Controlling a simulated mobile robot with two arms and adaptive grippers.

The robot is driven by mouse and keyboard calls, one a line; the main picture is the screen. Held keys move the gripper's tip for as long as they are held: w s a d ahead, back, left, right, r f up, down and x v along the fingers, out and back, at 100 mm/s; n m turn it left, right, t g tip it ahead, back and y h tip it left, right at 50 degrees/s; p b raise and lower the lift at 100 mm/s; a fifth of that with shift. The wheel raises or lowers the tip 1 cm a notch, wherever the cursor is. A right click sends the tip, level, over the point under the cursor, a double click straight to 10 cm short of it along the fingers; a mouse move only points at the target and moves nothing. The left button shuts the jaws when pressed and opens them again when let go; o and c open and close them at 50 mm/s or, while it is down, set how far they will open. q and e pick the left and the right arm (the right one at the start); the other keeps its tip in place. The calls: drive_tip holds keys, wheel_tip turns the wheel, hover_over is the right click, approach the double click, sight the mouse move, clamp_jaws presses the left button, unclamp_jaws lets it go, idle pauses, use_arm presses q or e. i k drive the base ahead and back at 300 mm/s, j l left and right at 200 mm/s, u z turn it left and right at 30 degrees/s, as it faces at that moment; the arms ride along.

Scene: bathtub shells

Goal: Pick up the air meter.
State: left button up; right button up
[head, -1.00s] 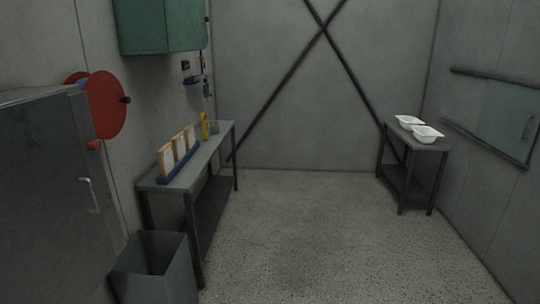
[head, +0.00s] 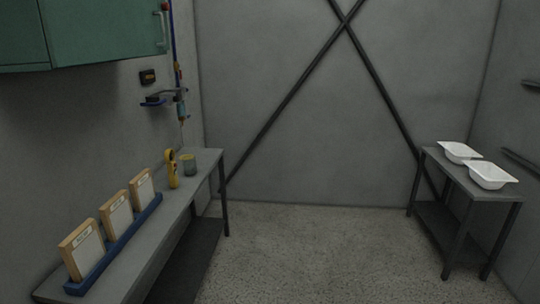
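A yellow handheld device (head: 172,169), which looks like the air meter, stands upright on the long grey table (head: 150,243) along the left wall. It is near the table's far end, just left of a grey-green cup (head: 188,164). The gap between the device and the cup is too small to judge. Neither of my grippers shows in the head view.
A blue rack (head: 120,246) with three wooden-framed cards (head: 117,214) sits on the near part of the table. A green cabinet (head: 105,30) hangs above. Two white tubs (head: 490,175) stand on a right-hand table (head: 478,192). The floor (head: 310,250) between is clear.

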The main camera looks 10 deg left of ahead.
sight(170, 159)
drive_tip(key=i+u, duration=0.1)
drive_tip(key=i, duration=0.75)
drive_tip(key=i+l+u, duration=0.1)
drive_tip(key=i, duration=0.8)
